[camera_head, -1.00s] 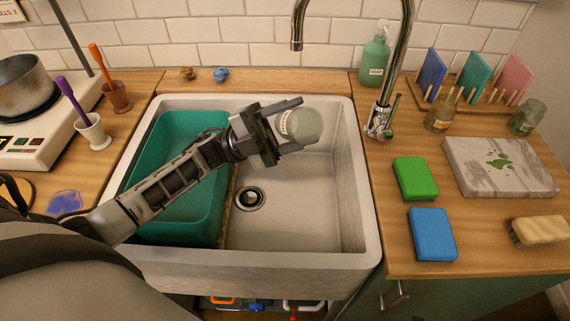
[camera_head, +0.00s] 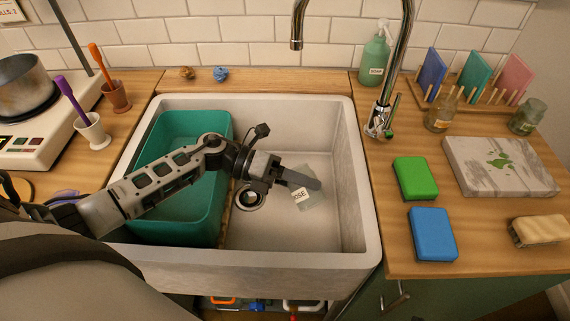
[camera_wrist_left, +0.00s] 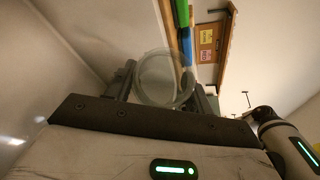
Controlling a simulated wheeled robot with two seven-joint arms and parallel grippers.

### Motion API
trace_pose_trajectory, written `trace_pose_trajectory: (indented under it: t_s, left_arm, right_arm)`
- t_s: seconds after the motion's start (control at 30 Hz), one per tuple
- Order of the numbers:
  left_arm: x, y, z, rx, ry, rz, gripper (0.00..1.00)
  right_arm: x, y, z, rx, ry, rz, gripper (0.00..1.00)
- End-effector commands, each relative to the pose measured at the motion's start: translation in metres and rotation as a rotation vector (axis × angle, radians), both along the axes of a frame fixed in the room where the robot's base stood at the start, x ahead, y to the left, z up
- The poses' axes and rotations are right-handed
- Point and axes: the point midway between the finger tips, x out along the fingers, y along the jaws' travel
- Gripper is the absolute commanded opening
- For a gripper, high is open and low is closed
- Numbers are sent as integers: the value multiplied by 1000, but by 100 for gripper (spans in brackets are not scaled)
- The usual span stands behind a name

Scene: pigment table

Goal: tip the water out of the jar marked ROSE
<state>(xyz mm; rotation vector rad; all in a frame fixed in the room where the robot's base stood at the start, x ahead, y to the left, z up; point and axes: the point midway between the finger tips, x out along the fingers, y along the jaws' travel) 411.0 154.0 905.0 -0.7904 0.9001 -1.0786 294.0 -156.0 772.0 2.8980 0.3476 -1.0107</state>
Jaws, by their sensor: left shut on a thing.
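The clear glass jar (camera_head: 311,199) is held over the right part of the sink basin. Its white label reads "OSE" in the head view, with the first letter hidden by my gripper. My left gripper (camera_head: 300,184) is shut on the jar, one finger crossing its upper part. In the left wrist view the jar (camera_wrist_left: 160,80) shows as a round clear rim between the two fingers of my left gripper (camera_wrist_left: 163,88). The jar looks tilted, but I cannot tell how far. I cannot make out water in it or falling from it. My right gripper is not in view.
The pale sink (camera_head: 345,225) holds a teal tub (camera_head: 160,215) on its left, beside the drain (camera_head: 249,197). The faucet (camera_head: 378,118) stands at the right rim. Sponges, a stained board (camera_head: 460,165) and jars are on the right counter.

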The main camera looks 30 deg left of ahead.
Motion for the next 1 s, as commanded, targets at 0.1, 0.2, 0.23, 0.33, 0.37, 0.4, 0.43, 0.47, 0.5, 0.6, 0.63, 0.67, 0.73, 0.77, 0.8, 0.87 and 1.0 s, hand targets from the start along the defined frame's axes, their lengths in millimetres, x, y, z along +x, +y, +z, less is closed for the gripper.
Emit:
trace_pose_trajectory:
  t_s: [0.1,0.2,0.23,0.33,0.37,0.4,0.43,0.47,0.5,0.6,0.63,0.67,0.73,0.77,0.8,0.87,1.0]
  left_arm:
    - [0,1,-5,184,-131,-4,28]
    - [0,-1,-10,300,-210,-3,28]
    - [-1,-1,-12,330,-232,-3,28]
    - [-3,-5,-15,408,-284,0,28]
    - [-4,-7,-16,426,-298,-1,28]
    - [-5,-9,-17,450,-314,1,28]
    - [-6,-11,-18,466,-323,0,28]
    - [-7,-12,-19,483,-336,1,28]
    - [-8,-14,-20,503,-349,1,28]
    - [-10,-16,-22,551,-380,3,28]
    - [-11,-18,-23,565,-387,3,28]
    - [-11,-18,-24,579,-395,3,28]
    - [-12,-20,-25,608,-414,4,28]
    - [-13,-21,-25,621,-422,5,28]
    - [-14,-23,-27,639,-432,4,28]
    - [-15,-24,-28,664,-449,4,28]
    - [-17,-28,-31,728,-487,6,28]
  right_arm:
    - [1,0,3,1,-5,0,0]
    - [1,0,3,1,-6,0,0]
    - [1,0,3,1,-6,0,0]
    - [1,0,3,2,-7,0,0]
    - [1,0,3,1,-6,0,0]
    - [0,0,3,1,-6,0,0]
    - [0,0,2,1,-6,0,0]
    - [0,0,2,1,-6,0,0]
    - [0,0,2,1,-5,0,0]
    - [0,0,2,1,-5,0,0]
    - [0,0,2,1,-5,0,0]
    - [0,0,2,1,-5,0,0]
    - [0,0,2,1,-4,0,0]
    - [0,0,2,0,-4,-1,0]
    - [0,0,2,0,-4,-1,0]
    - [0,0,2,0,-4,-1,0]
    - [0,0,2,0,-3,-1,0]
